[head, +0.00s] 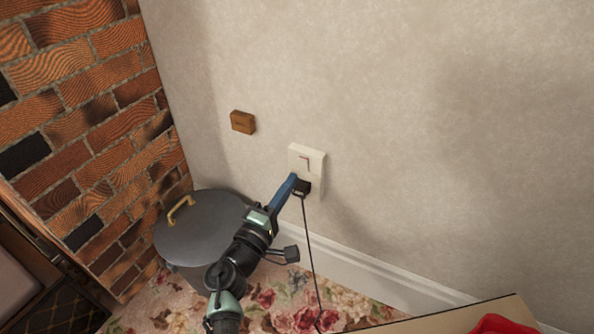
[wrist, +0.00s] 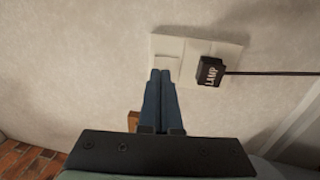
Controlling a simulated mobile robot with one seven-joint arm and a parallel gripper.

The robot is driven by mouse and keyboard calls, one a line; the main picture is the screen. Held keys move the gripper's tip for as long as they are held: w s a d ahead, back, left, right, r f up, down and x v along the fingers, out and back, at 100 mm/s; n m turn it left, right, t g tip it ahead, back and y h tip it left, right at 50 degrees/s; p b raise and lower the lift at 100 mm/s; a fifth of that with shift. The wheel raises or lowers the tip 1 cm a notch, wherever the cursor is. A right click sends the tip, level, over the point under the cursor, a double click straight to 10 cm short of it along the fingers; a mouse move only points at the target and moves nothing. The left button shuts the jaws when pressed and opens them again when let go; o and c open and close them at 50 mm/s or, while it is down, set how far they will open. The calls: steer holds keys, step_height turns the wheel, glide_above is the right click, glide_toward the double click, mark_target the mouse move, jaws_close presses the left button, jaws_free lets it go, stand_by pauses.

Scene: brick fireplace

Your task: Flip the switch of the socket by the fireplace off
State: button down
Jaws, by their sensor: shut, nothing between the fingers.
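The white wall socket (head: 308,156) is on the plain wall to the right of the brick fireplace. Its switch (head: 305,158) is in the upper part in the head view. A black plug marked LAMP (wrist: 209,71) sits in the socket, with a dark cord running from it. My gripper (head: 293,178) is shut and empty, its blue fingers together. In the wrist view the fingertips (wrist: 161,71) overlap the edge of the socket plate (wrist: 197,48) beside the plug, near the switch. I cannot tell whether they touch it.
A small brown box (head: 242,122) is on the wall left of the socket. A grey lidded bin (head: 200,232) stands below, by the brick fireplace (head: 85,120). The lamp cord (head: 310,250) hangs to the flowered carpet. A red thing (head: 500,325) is at bottom right.

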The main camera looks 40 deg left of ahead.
mark_target(303, 163)
steer(key=b+x, duration=0.1)
steer(key=x, duration=0.2)
steer(key=shift+w+a, duration=0.1)
steer(key=shift+w, duration=0.4)
